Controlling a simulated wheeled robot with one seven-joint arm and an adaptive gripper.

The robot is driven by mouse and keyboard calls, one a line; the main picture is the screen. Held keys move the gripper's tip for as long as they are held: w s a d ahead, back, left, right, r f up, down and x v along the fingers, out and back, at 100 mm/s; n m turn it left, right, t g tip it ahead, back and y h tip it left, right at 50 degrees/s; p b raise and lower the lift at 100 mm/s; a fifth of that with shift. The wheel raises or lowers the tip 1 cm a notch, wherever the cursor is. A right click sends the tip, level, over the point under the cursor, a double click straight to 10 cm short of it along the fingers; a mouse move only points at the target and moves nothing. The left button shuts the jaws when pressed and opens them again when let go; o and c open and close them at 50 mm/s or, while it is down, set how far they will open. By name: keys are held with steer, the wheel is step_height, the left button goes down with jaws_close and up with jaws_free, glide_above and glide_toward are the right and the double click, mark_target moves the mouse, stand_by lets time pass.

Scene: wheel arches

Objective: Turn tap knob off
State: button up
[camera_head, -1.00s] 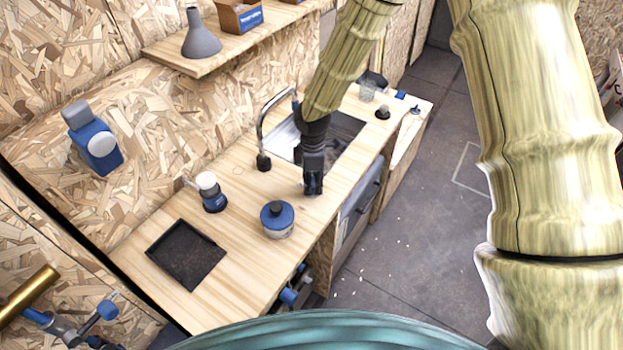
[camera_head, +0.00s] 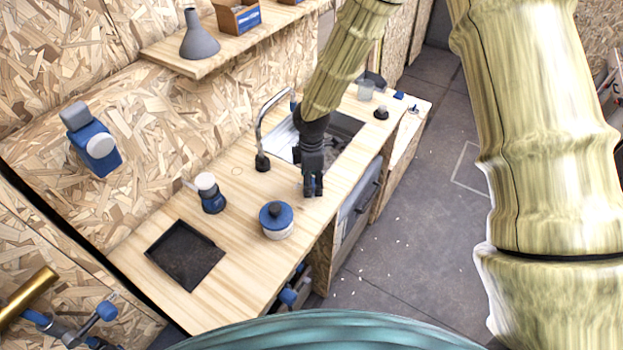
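The tap (camera_head: 262,130) is a curved metal spout rising from a dark base on the wooden counter (camera_head: 240,235), at the left edge of the sink (camera_head: 345,132). I cannot make out a separate tap knob; the dark base (camera_head: 262,162) shows, but its details are too small. My gripper (camera_head: 313,192) hangs over the counter at the sink's near end, to the right of the tap and apart from it. Its two fingers point down with a small gap between them, and nothing shows in it. My arm hides part of the sink.
A blue-lidded jar (camera_head: 276,220) stands close below my gripper in the picture. A blue bottle with a white top (camera_head: 209,193) and a black tray (camera_head: 185,255) are further left. A grey flask (camera_head: 199,38) stands on the shelf. Counter between the bottle and tap is clear.

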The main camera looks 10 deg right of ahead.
step_height(320, 180, up, 12)
stand_by(0.6)
stand_by(0.5)
